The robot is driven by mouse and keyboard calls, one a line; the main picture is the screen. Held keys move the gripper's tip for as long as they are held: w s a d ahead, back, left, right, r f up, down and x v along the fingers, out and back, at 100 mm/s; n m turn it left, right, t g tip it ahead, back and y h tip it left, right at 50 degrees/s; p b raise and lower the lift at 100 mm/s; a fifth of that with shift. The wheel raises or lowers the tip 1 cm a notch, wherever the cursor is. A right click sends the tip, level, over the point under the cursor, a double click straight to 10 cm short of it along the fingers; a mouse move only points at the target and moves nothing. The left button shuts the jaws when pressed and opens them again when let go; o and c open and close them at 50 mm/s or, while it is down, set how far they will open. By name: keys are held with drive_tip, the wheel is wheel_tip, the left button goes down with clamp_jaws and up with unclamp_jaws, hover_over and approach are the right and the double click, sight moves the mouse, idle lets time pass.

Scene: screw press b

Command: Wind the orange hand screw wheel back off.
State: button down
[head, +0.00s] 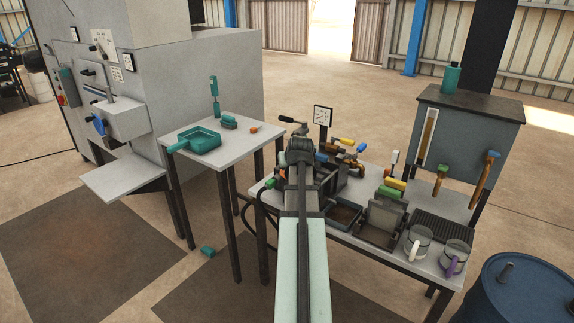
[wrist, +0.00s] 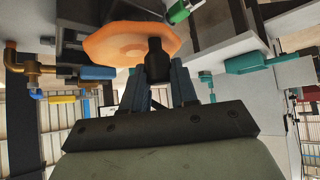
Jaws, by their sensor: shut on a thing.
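The orange hand screw wheel (wrist: 112,43) fills the upper middle of the wrist view as a flat, many-sided disc. A dark upright knob (wrist: 156,52) stands at its right part. My gripper (wrist: 157,76) is shut on this knob, with one finger on each side. In the head view my gripper (head: 300,152) is over the back left of the low bench, and my arm hides the wheel there. I cannot tell how far the wheel is wound.
A side table (head: 225,168) with a teal tray (head: 198,140) stands left. A blue drum (head: 525,292) stands front right. A teal piece (head: 207,251) lies on the floor.

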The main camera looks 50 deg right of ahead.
drive_tip(key=n+y, duration=0.1)
drive_tip(key=s+n+t+y, duration=0.1)
drive_tip(key=n, duration=0.1)
drive_tip(key=d+n+y, duration=0.1)
drive_tip(key=shift+s+r+n+t, duration=0.1)
drive_tip(key=shift+s+n+t, duration=0.2)
drive_tip(key=shift+t, duration=0.1)
drive_tip(key=shift+s+d+n+t+y, duration=0.1)
drive_tip(key=shift+s+d+n+y, duration=0.1)
drive_tip(key=shift+n+y, duration=0.5)
drive_tip(key=shift+s+d+n+t+y, duration=0.1)
drive_tip(key=shift+s+n+y, duration=0.1)
drive_tip(key=shift+n+y, duration=0.5)
drive_tip(key=shift+s+d+n+t+y, duration=0.15)
drive_tip(key=shift+n+y, duration=0.25)
drive_tip(key=shift+n, duration=0.5)
drive_tip(key=shift+s, duration=0.1)
drive_tip(key=c, duration=0.9)
unclamp_jaws()
drive_tip(key=shift+a, duration=0.1)
drive_tip(key=v, duration=1.3)
drive_tip(key=shift+s+r, duration=0.25)
